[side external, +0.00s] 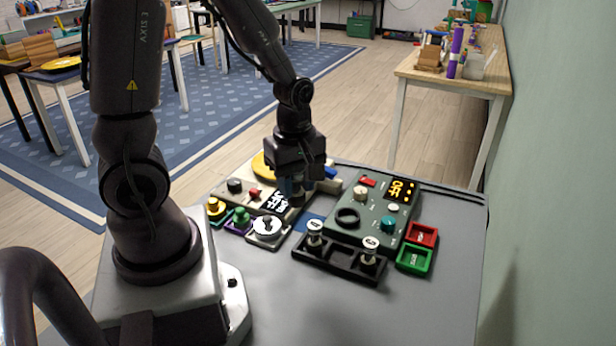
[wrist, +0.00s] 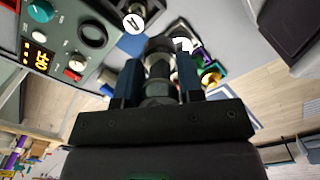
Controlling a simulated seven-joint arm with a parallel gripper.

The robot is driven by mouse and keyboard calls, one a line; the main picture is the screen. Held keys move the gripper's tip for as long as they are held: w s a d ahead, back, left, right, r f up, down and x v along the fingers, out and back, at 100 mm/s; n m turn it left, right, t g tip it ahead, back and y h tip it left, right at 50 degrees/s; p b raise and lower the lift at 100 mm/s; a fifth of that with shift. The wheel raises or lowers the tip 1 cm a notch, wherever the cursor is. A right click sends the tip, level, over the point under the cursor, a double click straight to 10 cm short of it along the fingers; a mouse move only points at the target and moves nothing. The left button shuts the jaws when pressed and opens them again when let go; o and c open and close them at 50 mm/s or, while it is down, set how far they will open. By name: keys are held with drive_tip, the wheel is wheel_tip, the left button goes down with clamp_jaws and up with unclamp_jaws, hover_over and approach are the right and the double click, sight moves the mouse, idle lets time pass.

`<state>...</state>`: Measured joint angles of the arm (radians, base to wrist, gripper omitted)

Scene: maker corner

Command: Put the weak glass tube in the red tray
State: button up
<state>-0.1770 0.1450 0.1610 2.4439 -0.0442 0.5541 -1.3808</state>
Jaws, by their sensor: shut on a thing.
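My gripper (side external: 294,188) is shut on a glass tube (wrist: 160,66), low over the table by the left tester; the wrist view shows the tube between my two fingers (wrist: 160,84). In the side view the fingers mostly hide it. Two more tubes with white lettered caps, a left one (side external: 314,236) and a right one (side external: 369,252), stand in a black rack (side external: 338,268). The red tray (side external: 435,240) lies to the right and looks empty, with a small white label inside. Nothing visible tells me which tube is weak.
A green tray (side external: 428,266) lies in front of the red one. A grey-green tester (side external: 381,212) with a dark round socket and a lit OFF display stands between my gripper and the trays. Knobs and small coloured parts crowd the left. The front of the table (side external: 400,315) is clear.

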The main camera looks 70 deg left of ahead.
drive_tip(key=w+f, duration=0.3)
drive_tip(key=w, duration=0.4)
drive_tip(key=w+d+f+m, duration=0.1)
drive_tip(key=w+f, duration=0.1)
drive_tip(key=w, duration=0.5)
drive_tip(key=w+d+f+m, duration=0.1)
drive_tip(key=w+f, duration=0.2)
drive_tip(key=w, duration=0.4)
drive_tip(key=shift+d+f, duration=0.25)
drive_tip(key=shift+f, duration=0.05)
drive_tip(key=w, duration=0.2)
drive_tip(key=w+d, duration=0.1)
drive_tip(key=shift+w+f+m, duration=0.25)
drive_tip(key=shift+w+m, duration=0.15)
drive_tip(key=shift+w+d+f, duration=0.1)
drive_tip(key=shift+w+f, duration=0.4)
drive_tip(key=shift+f, duration=0.25)
drive_tip(key=shift+w+d+f, duration=0.1)
drive_tip(key=shift+w+f, duration=0.4)
drive_tip(key=shift+f, duration=0.25)
drive_tip(key=shift+w+f, duration=0.5)
drive_tip(key=shift+f, duration=0.25)
drive_tip(key=shift+f, duration=0.45)
drive_tip(key=o, duration=0.9)
drive_tip(key=shift+o, duration=0.5)
drive_tip(key=shift+f, duration=0.1)
drive_tip(key=shift+s, duration=0.1)
